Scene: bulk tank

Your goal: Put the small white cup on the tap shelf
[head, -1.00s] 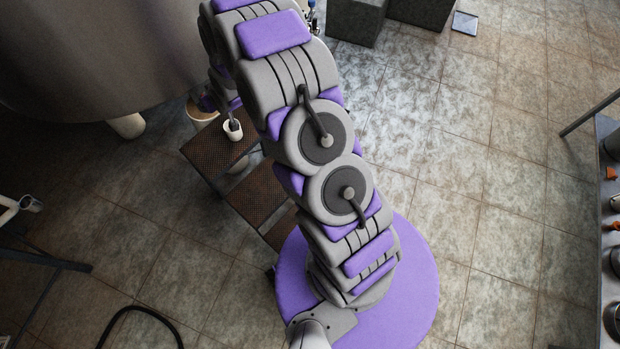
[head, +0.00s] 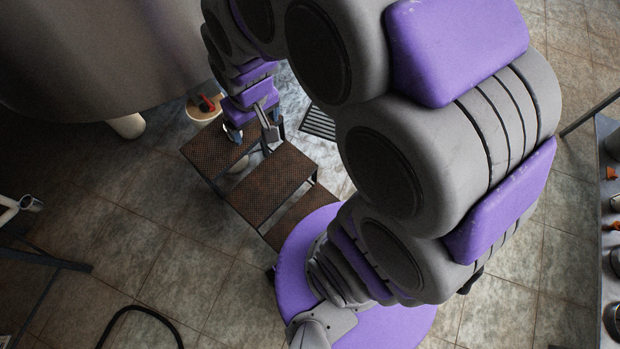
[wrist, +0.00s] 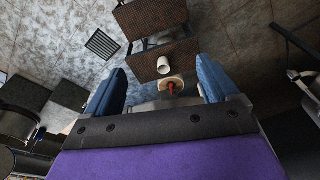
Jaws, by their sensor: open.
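The small white cup (wrist: 163,65) stands on the top step of a brown step stand, near its edge, in the wrist view. In the head view my gripper largely hides it. My gripper (wrist: 160,67) is open, its two blue fingers wide apart on either side of the cup in the picture; the cup looks small and beyond the fingertips, not held. In the head view my gripper (head: 250,132) hangs over the top step. A round pale shelf (wrist: 163,90) with a red tap handle (wrist: 171,87) lies just past the cup; the shelf also shows beside the tank (head: 193,112).
The brown step stand (head: 262,190) descends towards my base. The big grey tank (head: 90,50) fills the upper left, with a white foot (head: 127,126). A floor grate (head: 318,123) lies right of the stand. A bench with items (head: 608,240) stands at right; a black hose (head: 140,312) lies lower left.

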